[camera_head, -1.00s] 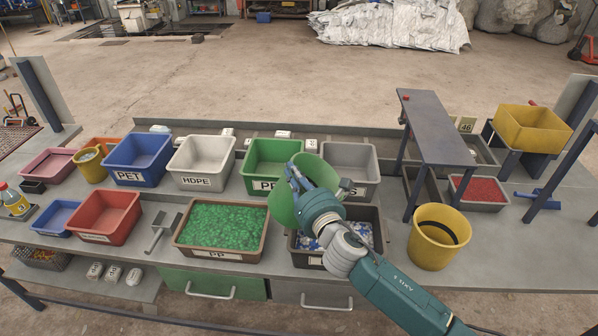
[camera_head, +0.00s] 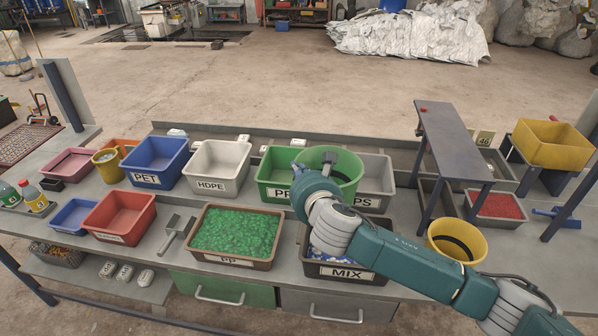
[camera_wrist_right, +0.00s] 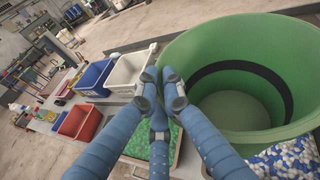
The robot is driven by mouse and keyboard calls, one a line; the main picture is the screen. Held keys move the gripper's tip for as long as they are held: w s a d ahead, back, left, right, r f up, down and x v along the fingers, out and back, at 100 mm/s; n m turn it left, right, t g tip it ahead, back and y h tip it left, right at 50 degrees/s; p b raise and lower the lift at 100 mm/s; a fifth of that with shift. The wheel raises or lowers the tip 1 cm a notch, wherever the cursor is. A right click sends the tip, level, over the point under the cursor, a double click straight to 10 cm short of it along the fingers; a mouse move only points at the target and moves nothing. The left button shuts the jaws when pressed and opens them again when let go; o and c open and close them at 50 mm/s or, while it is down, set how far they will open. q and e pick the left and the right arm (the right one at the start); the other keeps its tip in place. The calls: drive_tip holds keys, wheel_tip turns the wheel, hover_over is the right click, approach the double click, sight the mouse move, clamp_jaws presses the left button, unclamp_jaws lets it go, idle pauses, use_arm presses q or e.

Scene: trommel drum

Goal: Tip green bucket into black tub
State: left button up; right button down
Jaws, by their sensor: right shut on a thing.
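The green bucket (camera_head: 350,181) is held in the air by my right gripper (camera_head: 308,170), which is shut on the left part of its rim. The bucket looks nearly upright, with its mouth facing up. In the right wrist view the bucket (camera_wrist_right: 240,108) looks empty, with a dark band inside, and the gripper (camera_wrist_right: 160,85) meets its near wall. The black tub (camera_head: 318,268), labelled MIX, stands below and in front of the bucket. Blue and white pieces lie in it; my arm hides part of it. My left gripper is not in view.
A brown bin (camera_head: 202,256) of green flakes stands left of the tub. Green (camera_head: 264,172) and grey (camera_head: 388,182) bins stand behind. A yellow bucket (camera_head: 470,240) is at the right, partly behind my arm. A blue-grey stand (camera_head: 452,140) rises behind it.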

drive_tip(key=a+r+v, duration=0.1)
drive_tip(key=v, duration=0.7)
drive_tip(key=shift+s+a, duration=0.2)
drive_tip(key=shift+a, duration=0.4)
drive_tip(key=shift+f, duration=0.1)
